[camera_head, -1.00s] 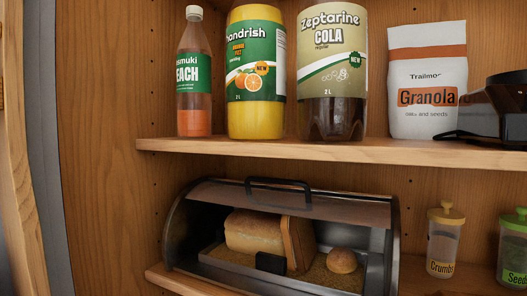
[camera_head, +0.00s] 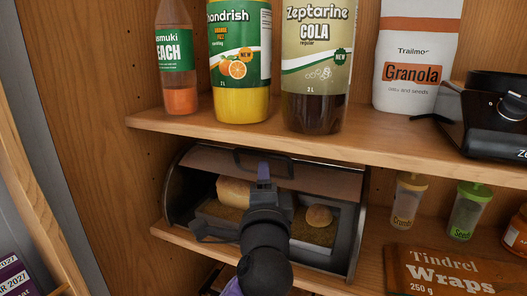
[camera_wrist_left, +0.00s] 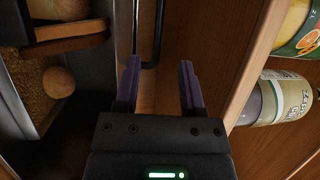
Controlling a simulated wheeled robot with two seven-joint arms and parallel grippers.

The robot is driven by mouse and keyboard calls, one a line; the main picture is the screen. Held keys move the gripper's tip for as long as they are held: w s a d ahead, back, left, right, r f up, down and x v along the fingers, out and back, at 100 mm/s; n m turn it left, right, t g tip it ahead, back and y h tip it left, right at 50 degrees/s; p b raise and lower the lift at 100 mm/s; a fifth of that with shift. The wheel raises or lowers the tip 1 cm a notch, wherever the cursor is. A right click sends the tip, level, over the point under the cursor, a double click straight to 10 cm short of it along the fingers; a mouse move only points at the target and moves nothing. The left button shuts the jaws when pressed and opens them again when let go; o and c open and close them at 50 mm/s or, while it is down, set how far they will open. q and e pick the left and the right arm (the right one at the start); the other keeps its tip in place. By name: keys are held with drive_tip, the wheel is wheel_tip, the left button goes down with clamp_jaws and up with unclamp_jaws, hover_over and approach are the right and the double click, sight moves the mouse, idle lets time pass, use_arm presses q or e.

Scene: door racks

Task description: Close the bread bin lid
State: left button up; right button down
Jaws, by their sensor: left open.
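The bread bin (camera_head: 352,240) stands on the lower shelf with its lid (camera_head: 325,178) raised and its front open. A black loop handle (camera_head: 243,166) sits on the lid; it also shows in the left wrist view (camera_wrist_left: 152,64). A loaf (camera_head: 233,190) and a round bun (camera_head: 319,215) lie inside. My left gripper (camera_head: 263,163) is in front of the bin at handle height, covering part of the loaf. In the left wrist view its purple fingers (camera_wrist_left: 160,70) are apart, with the handle's lower bend close before their tips; I cannot tell whether they touch. My right gripper is not seen.
The upper shelf (camera_head: 240,135) above the bin holds bottles, a granola bag (camera_head: 414,60) and a black appliance (camera_head: 490,120). Right of the bin are a crumbs jar (camera_head: 406,200), a seeds jar (camera_head: 467,212) and a wraps pack (camera_head: 450,275). The cabinet side wall is at left.

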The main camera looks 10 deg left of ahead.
sight(263, 155)
use_arm(q)
drive_tip(key=p+x, duration=0.1)
drive_tip(key=x, duration=0.8)
drive_tip(key=shift+f+p, duration=0.1)
drive_tip(key=shift+p, duration=0.2)
drive_tip(key=shift+c, duration=0.3)
clamp_jaws()
idle(0.6)
